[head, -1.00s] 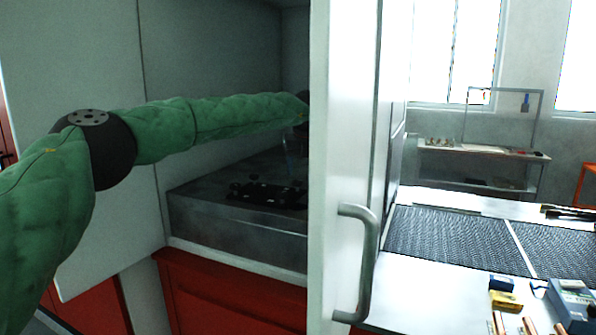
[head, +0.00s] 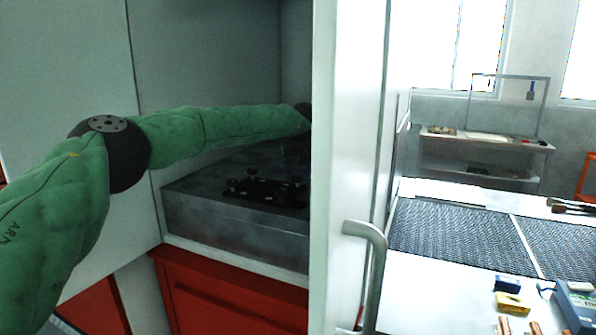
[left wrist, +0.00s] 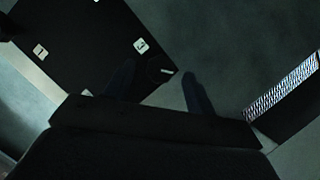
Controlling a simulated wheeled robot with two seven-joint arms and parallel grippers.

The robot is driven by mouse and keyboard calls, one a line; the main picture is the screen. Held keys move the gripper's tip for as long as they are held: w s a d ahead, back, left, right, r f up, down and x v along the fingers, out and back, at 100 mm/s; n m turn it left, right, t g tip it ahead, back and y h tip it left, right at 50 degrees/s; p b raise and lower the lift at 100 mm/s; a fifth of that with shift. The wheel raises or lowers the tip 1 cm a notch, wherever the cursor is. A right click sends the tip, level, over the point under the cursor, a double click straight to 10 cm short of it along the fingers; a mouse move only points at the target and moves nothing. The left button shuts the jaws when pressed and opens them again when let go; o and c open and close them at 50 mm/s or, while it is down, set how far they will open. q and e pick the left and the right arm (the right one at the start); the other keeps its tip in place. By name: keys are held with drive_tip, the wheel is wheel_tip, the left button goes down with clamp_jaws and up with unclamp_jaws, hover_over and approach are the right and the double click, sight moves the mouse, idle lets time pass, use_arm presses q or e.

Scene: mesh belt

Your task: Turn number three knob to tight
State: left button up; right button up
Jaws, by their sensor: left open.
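A black plate with several small dark knobs (head: 262,191) lies on a grey metal block inside the cabinet. In the head view the gripper is dim and partly behind the door. My right gripper is not in view.
The white cabinet door (head: 345,150) with its metal handle (head: 370,270) stands open, close to the right of my left arm. The grey block (head: 230,225) sits above red drawers. A mesh belt (head: 440,235) and small boxes lie on the table at right.

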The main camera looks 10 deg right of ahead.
use_arm(q)
drive_tip(key=shift+w+f, duration=0.2)
drive_tip(key=shift+f, duration=0.25)
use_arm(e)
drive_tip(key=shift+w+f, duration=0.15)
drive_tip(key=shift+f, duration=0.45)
use_arm(q)
drive_tip(key=shift+c, duration=0.9)
drive_tip(key=c, duration=0.8)
